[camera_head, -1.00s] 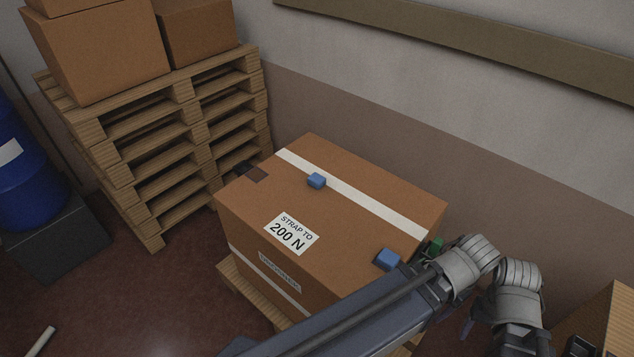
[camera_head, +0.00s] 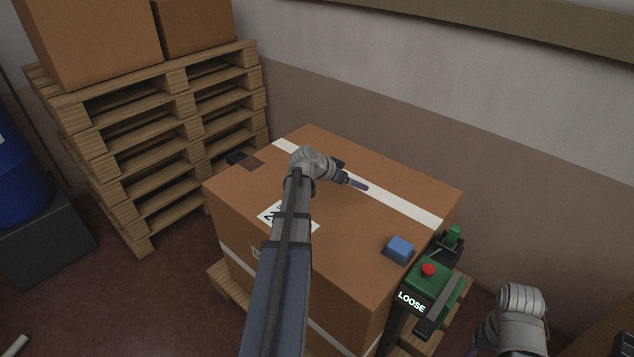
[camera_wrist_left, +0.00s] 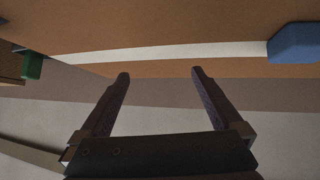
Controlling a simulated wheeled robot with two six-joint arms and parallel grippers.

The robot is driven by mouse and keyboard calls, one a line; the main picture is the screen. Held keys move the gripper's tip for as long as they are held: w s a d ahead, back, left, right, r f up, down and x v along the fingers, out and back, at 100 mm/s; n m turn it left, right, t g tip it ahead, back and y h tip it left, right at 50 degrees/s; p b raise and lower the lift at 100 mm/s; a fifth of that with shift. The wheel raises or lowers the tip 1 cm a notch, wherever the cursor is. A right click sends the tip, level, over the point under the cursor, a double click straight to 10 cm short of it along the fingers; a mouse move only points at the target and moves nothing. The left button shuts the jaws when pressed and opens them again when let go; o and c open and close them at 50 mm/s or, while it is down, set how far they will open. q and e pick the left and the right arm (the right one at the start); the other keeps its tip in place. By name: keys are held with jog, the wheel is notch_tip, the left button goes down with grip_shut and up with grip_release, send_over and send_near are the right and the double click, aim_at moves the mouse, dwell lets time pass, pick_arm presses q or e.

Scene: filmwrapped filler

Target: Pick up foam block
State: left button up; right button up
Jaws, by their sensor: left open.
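A blue foam block (camera_head: 399,248) sits on top of the large cardboard box (camera_head: 345,255), near its right front edge. A blue block (camera_wrist_left: 293,43) also shows at the right edge of the left wrist view, beside the white band; it appears to be a second one, hidden behind my left arm in the head view. My left gripper (camera_head: 358,184) is over the box top near the white band, pointing right. In the left wrist view its fingers (camera_wrist_left: 160,74) are apart with nothing between them. My right wrist shows at lower right; its jaws are not clear.
Stacked pallets (camera_head: 150,140) bearing boxes stand at left. A blue drum (camera_head: 18,180) is at the far left. The wall is close behind the box.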

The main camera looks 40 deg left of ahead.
pick_arm(q)
jog(key=s+a+t+y+b, duration=0.1)
jog(key=a, duration=0.4)
jog(key=s+a+n+t+y, duration=0.1)
jog(key=a, duration=0.5)
jog(key=s+a+b, duration=0.1)
jog(key=a, duration=0.4)
jog(key=shift+s+a+f+t+y+b, duration=0.1)
jog(key=shift+s+a+t+y+b, duration=0.25)
jog(key=shift+s+a+t+y, duration=0.05)
jog(key=shift+b+x, duration=0.65)
jog(key=shift+x, duration=0.75)
jog(key=b+x, duration=0.2)
jog(key=x, duration=0.2)
jog(key=shift+f, duration=0.3)
jog(key=shift+w+f+b, duration=0.15)
jog(key=shift+w+b, duration=0.2)
jog(key=shift+w, duration=0.1)
pick_arm(e)
notch_tip(320, 180, down, 8)
pick_arm(q)
jog(key=c, duration=1.3)
jog(key=shift+o, duration=0.2)
pick_arm(e)
jog(key=shift+r, duration=0.2)
